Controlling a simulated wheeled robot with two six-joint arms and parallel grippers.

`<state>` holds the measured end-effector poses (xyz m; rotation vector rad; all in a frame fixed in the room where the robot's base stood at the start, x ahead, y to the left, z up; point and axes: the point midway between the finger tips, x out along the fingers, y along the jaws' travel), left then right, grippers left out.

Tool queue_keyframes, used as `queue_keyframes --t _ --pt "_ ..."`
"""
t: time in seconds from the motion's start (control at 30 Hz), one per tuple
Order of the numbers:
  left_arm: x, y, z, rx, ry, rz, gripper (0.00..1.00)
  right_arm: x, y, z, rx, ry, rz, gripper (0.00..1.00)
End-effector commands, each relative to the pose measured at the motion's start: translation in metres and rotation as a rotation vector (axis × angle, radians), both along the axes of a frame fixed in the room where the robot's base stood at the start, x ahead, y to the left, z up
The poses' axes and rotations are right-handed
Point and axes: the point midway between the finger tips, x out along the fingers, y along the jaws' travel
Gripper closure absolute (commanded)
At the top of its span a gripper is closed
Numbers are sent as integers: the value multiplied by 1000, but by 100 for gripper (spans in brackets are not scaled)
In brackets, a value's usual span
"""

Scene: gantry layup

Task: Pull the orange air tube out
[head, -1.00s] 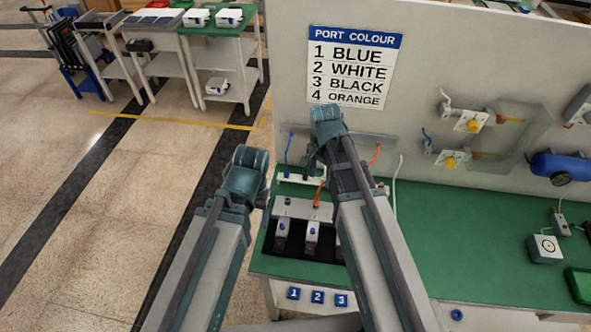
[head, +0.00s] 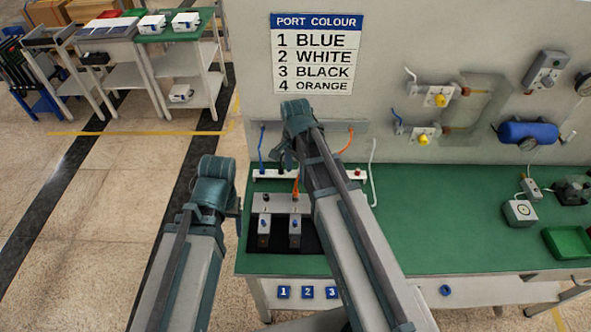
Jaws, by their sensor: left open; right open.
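An orange air tube (head: 347,142) hangs from the wall strip at the back of the bench, right of my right wrist. A short orange piece (head: 296,187) also shows above the grey block (head: 280,203); whether it is the same tube is hidden by my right arm. My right gripper (head: 285,158) is open near the back of the bench, around the white rail (head: 268,175); its fingertips are mostly hidden. My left gripper (head: 239,208) is open beside the left edge of the bench, left of the grey block, its fingers barely visible. Neither visibly holds the tube.
A blue tube (head: 262,150) and a white tube (head: 373,168) hang nearby. Two small units (head: 295,232) stand on a black mat. The port colour sign (head: 314,55) lists 4 as orange.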

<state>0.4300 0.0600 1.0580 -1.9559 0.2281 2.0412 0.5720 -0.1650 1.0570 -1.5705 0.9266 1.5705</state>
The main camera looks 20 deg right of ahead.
Motion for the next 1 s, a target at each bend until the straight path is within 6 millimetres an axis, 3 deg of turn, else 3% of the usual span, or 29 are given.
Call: queue_keyframes --t 0.03,0.53,0.7,1.0 --pt "0 0 -15 0 0 -2 30 0 0 -15 0 0 0 40" --pt "0 0 -81 1 0 -2 30 0 0 -81 0 0 1 40" --pt "0 0 -90 1 0 -1 30 0 0 -90 0 0 1 40" --pt "0 0 -89 1 0 -1 30 0 0 -89 0 0 1 40"
